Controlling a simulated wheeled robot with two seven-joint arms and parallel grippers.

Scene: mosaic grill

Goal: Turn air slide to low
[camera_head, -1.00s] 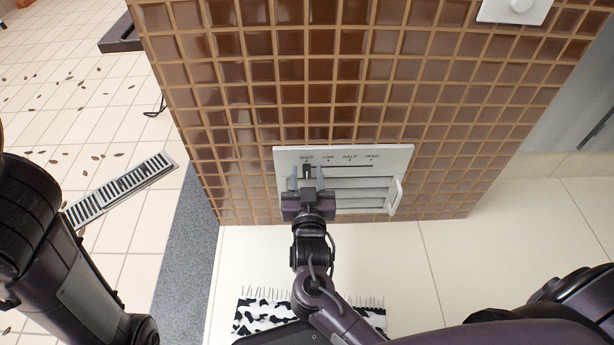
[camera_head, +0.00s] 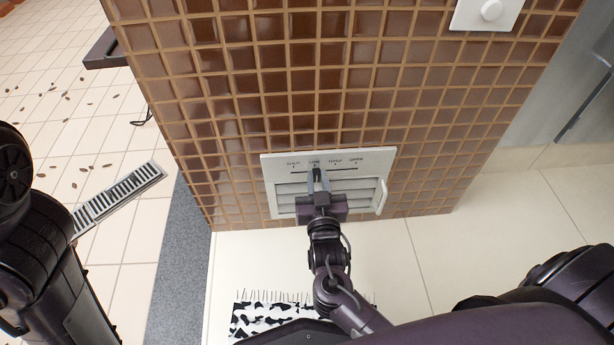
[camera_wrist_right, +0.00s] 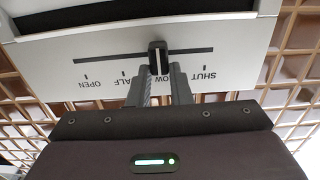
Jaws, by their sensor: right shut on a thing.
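The air slide panel (camera_head: 275,172) is a pale plate low on the brown tiled wall, with a slot marked SHUT, LOW, HALF and OPEN above its louvres. My right gripper (camera_head: 317,175) is in front of it, under the LOW mark. In the right wrist view the dark slide knob (camera_wrist_right: 157,57) stands in the slot by the LOW label, which the gripper partly hides. The fingers of my right gripper (camera_wrist_right: 160,75) are shut on the knob. My left arm enters at the left, with its gripper out of view.
A white plate with a round knob (camera_head: 491,10) is higher on the wall. A pale handle (camera_head: 382,197) juts from the panel's right side. A floor drain grate (camera_head: 120,195) lies at left. A black-and-white fringed mat (camera_head: 262,316) lies below, partly hidden by my arm.

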